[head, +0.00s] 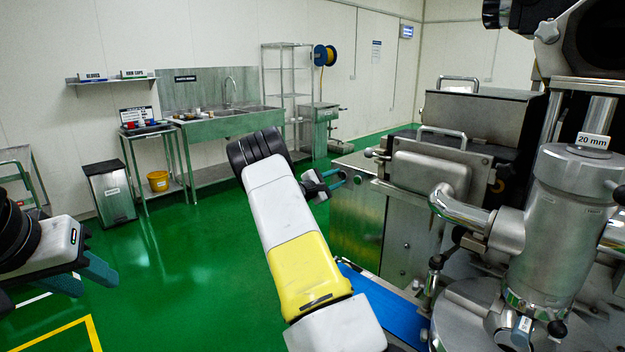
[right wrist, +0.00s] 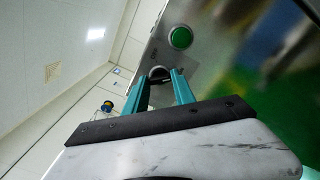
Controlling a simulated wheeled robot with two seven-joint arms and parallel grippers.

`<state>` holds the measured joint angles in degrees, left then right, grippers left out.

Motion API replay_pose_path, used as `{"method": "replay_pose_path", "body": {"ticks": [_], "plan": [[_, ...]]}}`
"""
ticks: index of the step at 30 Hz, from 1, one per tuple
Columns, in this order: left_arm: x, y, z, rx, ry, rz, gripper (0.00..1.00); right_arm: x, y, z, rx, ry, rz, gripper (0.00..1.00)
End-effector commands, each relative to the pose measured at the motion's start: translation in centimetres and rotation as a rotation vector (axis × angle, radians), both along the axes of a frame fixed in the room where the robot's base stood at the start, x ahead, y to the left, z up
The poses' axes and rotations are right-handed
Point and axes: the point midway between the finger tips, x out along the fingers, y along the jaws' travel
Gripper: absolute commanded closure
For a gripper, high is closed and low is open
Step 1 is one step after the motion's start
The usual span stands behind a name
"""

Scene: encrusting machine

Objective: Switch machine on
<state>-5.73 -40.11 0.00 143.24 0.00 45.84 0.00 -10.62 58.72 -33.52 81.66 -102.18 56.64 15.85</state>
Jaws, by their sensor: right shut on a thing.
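The encrusting machine (head: 358,225) stands at the right of the head view, a large steel body. In the right wrist view its steel panel carries a round green button (right wrist: 180,37). Below the button, a small dark round knob (right wrist: 160,72) sits between the teal fingertips of my right gripper (right wrist: 161,78). The gripper is shut on this knob, whose front is partly hidden. In the head view my right gripper (head: 334,184) is at the machine's left side, and the panel's face is not visible there. My left gripper (head: 80,275) is at the far left, its teal fingers apart and empty.
A steel sink (head: 225,120) and shelf rack (head: 288,90) stand along the back wall. A bin (head: 110,192) and yellow bucket (head: 158,181) are at the left. A blue belt (head: 385,305) runs beside the machine. The green floor (head: 180,260) between is clear.

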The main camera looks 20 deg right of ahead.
Motion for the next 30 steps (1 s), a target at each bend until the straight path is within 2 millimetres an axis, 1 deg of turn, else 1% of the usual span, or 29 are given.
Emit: {"method": "replay_pose_path", "body": {"ticks": [14,15,17,18,26,30], "plan": [[0.00,0.00,0.00,0.000,0.000,0.000,0.64,0.02,0.09,-0.12,0.008,-0.015,0.001,1.00],[0.00,0.00,0.00,0.000,0.000,0.000,0.64,0.02,0.11,-0.13,0.008,-0.014,0.001,0.67],[0.00,0.00,0.00,0.000,0.000,0.000,0.64,0.01,0.10,-0.12,0.008,-0.014,0.001,0.55],[0.00,0.00,0.00,0.000,0.000,0.000,0.64,0.02,0.09,-0.11,0.008,-0.014,0.001,0.48],[0.00,0.00,0.00,0.000,0.000,0.000,0.64,0.01,0.03,-0.06,0.007,-0.013,0.000,0.47],[0.00,0.00,0.00,0.000,0.000,0.000,0.64,-0.17,0.68,-0.05,0.008,-0.013,0.002,0.47]]}}
